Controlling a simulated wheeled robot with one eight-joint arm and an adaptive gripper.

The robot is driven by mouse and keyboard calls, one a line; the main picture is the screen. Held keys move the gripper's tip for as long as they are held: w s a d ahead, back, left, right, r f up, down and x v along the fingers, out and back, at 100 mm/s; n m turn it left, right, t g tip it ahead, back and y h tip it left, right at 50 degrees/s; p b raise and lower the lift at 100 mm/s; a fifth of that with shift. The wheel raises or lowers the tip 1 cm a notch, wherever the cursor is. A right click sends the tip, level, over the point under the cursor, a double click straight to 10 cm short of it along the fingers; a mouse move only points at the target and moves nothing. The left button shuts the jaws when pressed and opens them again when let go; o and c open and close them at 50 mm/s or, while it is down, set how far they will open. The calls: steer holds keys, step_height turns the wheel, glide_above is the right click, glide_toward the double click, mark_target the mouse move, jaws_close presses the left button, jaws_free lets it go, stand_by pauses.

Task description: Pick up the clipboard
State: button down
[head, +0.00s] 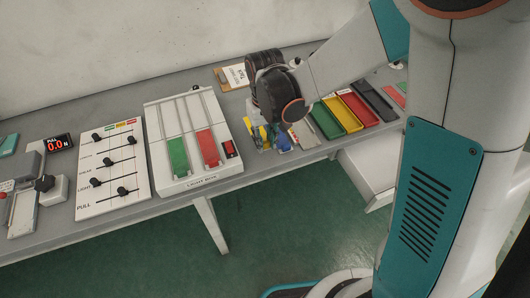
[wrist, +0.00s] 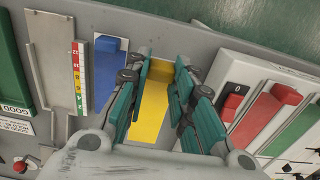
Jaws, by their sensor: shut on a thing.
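A small brown clipboard (head: 221,82) with white paper lies at the back edge of the bench in the head view, just left of and behind my wrist. My arm partly covers its right side. The clipboard is not seen in the wrist view. My gripper (wrist: 161,72) has its teal and grey fingers on both sides of a yellow block (wrist: 158,68) on a yellow strip (wrist: 152,112), and is shut on that block. In the head view, my black wrist joint hides most of the gripper.
A white panel with a green slider (head: 178,157) and a red slider (head: 208,148) stands to the left. A row of green, yellow, red and dark trays (head: 327,121) lies to the right. A blue strip (wrist: 106,75) sits close beside my fingers. Green floor lies in front.

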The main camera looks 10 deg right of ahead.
mark_target(265, 149)
steer(key=shift+f+b, duration=1.4)
steer(key=shift+f, duration=0.75)
steer(key=shift+f, duration=0.1)
steer(key=c, duration=1.4)
jaws_free()
steer(key=shift+o, duration=0.2)
